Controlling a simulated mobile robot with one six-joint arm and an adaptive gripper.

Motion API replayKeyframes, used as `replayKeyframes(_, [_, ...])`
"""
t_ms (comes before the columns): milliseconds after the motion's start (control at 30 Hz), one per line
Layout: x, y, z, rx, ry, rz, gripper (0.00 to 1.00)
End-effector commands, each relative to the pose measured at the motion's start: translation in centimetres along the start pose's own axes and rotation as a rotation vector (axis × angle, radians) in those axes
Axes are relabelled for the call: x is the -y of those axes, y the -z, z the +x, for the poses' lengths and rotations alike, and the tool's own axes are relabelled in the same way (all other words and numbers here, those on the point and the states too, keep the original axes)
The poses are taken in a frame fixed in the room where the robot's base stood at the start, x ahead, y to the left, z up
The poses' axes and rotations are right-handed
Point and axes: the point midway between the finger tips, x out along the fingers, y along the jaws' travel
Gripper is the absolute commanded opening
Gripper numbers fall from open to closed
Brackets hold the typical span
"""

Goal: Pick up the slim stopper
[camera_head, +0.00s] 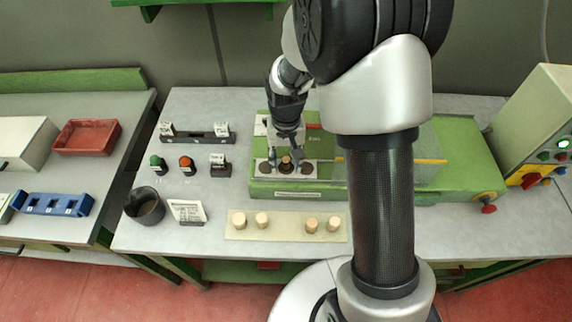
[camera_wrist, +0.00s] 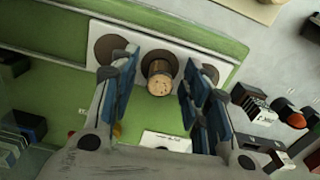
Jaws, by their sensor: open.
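A cork stopper (camera_wrist: 159,83) with a speckled light end stands at the middle dark round spot of a white plate. In the head view this stopper (camera_head: 286,160) looks slim and small. My gripper (camera_head: 287,156) is over the plate. In the wrist view my gripper (camera_wrist: 161,68) is open, with one blue-padded finger on each side of the stopper and a gap at both sides. Several pale stoppers, including one at the left end (camera_head: 239,220) and one at the right end (camera_head: 334,223), stand on a beige board. Whether the middle stopper is seated in a hole is unclear.
The white plate (camera_head: 260,178) is on a green machine (camera_head: 325,186). A dark cup (camera_head: 145,206), a small sign (camera_head: 187,211) and green and orange push buttons (camera_head: 187,165) are to the left. Bare grey table lies between them and the beige board (camera_head: 286,230).

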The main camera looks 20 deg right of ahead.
Motion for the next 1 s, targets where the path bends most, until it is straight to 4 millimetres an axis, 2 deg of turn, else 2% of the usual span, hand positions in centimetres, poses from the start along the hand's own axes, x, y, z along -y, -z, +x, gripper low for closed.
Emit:
replayKeyframes(233, [0.01, 0.03, 0.15, -0.002, 0.000, 0.000, 0.42])
replayKeyframes(700, [0.01, 0.02, 0.14, -0.001, 0.000, 0.000, 0.11])
replayKeyframes(1000, [0.01, 0.02, 0.14, -0.001, 0.000, 0.000, 0.09])
